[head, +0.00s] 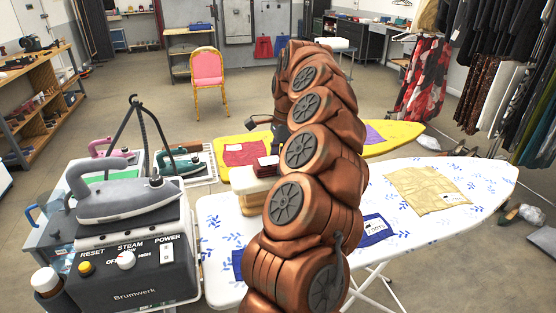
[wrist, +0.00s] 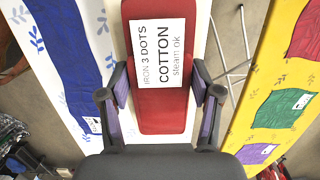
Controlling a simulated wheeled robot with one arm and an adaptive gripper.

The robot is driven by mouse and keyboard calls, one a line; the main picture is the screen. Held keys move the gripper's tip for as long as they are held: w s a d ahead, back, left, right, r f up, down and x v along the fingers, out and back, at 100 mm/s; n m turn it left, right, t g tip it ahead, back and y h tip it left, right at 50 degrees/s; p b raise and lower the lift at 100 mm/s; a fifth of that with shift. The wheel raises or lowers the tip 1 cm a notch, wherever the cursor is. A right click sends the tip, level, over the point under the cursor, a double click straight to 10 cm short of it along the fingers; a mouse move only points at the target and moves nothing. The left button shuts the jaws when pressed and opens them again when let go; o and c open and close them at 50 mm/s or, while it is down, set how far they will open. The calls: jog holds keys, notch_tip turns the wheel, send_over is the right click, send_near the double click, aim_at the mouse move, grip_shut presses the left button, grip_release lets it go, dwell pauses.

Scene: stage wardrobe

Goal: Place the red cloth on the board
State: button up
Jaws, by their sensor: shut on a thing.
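A red cloth (wrist: 162,110) with a white label reading "IRON 3 DOTS COTTON steam ok" lies between the two fingers of my gripper (wrist: 161,86) in the wrist view. The purple finger pads press on its left and right sides. Behind it is a narrow pale board (wrist: 200,35); I cannot tell whether the cloth touches it. In the head view a folded red cloth (head: 266,166) shows at the pale block-like board (head: 250,182), left of my arm, which hides much there. The large white ironing board (head: 480,180) has blue leaf patterns.
A yellow ironing board (head: 400,134) stands behind, with another red cloth (head: 245,153) and a purple one. A tan cloth (head: 425,196) and blue cloths (head: 375,229) lie on the white board. A grey steam-iron station (head: 130,270) stands at front left. Clothes hang at right.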

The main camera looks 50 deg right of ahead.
jog(key=shift+f, duration=0.15)
jog(key=o, duration=1.2)
jog(key=shift+c, duration=0.2)
jog(key=shift+r, duration=0.3)
jog(key=shift+d+r, duration=0.2)
jog(key=shift+r, duration=0.25)
jog(key=shift+s+d+r+b, duration=0.1)
jog(key=shift+r+b, duration=0.15)
jog(key=shift+r, duration=0.65)
jog(key=shift+s+d+r+b, duration=0.1)
jog(key=shift+r+b, duration=0.15)
jog(key=shift+r, duration=0.65)
notch_tip(320, 180, up, 7)
jog(key=p, duration=0.5)
jog(key=shift+s+d, duration=0.25)
jog(key=shift+d, duration=0.2)
